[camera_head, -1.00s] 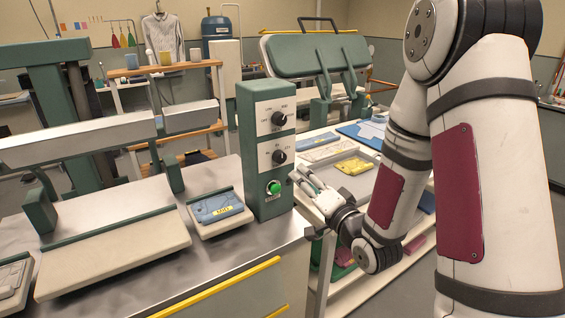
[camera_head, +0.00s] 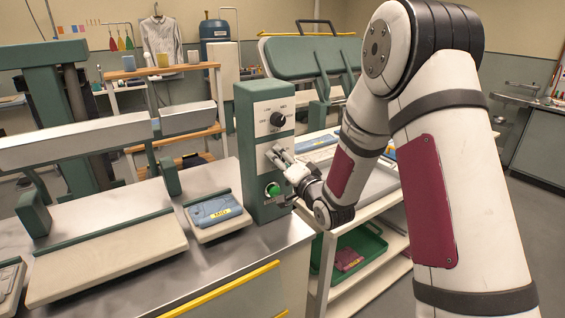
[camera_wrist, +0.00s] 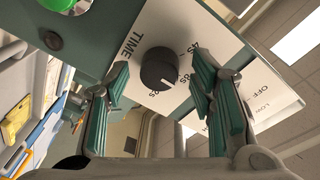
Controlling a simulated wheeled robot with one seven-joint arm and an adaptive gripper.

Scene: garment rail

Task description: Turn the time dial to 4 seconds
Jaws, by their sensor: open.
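The time dial (camera_wrist: 158,68) is a round black knob on the white panel of the green control box (camera_head: 246,150). In the wrist view it sits between my two open fingers, with "TIME" printed beside it. A small white mark on the dial points toward the lower right of that view; the "4S" label lies at its upper right. The other labels are partly hidden, so the exact setting is unclear. In the head view my gripper (camera_head: 277,157) is in front of the panel and hides the dial. My gripper is open, with a finger on either side of the dial; contact is unclear.
Another black dial (camera_head: 278,119) is above on the same box. A green button (camera_head: 273,189) is below, close to my gripper. A press with pale padded boards (camera_head: 110,255) stands left. A shelf cart (camera_head: 385,235) with a green bin (camera_head: 375,245) stands right.

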